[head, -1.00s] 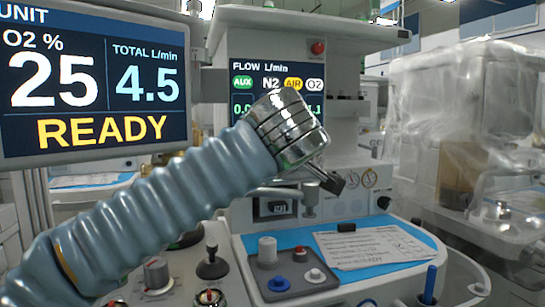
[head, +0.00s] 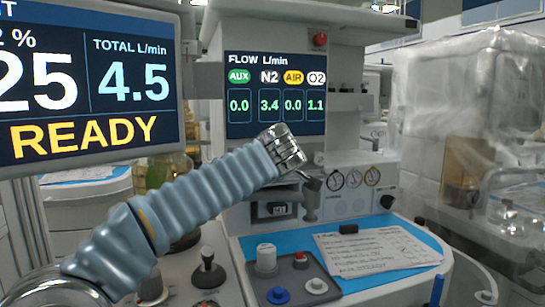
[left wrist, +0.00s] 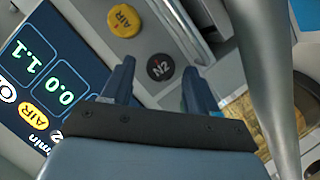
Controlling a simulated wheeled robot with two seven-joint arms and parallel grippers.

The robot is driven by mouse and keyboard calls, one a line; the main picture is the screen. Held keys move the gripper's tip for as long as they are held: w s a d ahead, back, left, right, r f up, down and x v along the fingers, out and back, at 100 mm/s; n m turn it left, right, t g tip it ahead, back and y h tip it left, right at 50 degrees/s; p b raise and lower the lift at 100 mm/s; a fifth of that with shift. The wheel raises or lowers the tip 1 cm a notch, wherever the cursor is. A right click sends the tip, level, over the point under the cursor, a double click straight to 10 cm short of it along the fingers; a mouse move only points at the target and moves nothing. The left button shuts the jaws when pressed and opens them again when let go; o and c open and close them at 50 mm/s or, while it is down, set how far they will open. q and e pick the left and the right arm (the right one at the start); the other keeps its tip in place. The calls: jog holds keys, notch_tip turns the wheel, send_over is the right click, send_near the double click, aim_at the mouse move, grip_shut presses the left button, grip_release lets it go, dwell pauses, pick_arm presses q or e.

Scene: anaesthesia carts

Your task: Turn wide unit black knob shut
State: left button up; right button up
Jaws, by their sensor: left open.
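The black knob (left wrist: 160,67) marked N2 shows in the left wrist view, beside a yellow AIR knob (left wrist: 124,20). My left gripper (left wrist: 158,72) is open, with its two blue fingers on either side of the black knob in this view. I cannot tell how far the fingers are from it or whether they touch it. In the head view my ribbed left arm comes in from the left and ends below the flow display (head: 275,94); the N2 knob and the fingers cannot be made out there. The display reads N2 3.4. My right gripper is not in view.
A large READY screen (head: 90,75) stands at the left. A grey vertical post (left wrist: 268,70) is close at the right in the left wrist view. A blue work surface with a paper sheet (head: 372,250) lies below. A plastic-covered unit (head: 465,140) stands at the right.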

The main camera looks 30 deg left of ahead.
pick_arm(q)
jog(key=shift+w+a+f, duration=0.15)
jog(key=shift+w+a, duration=0.05)
jog(key=shift+w, duration=0.05)
jog(key=c, duration=1)
jog(key=shift+c, duration=0.2)
jog(key=shift+m, duration=0.3)
jog(key=shift+w+d+r+m+g+y+p, duration=0.1)
jog(key=shift+m+g+y+p, duration=0.25)
jog(key=shift+m+g, duration=0.5)
jog(key=shift+w+d+r+m+g+y+p, duration=0.15)
jog(key=shift+m+g+y, duration=0.35)
jog(key=shift+m, duration=0.65)
jog(key=shift+f, duration=0.1)
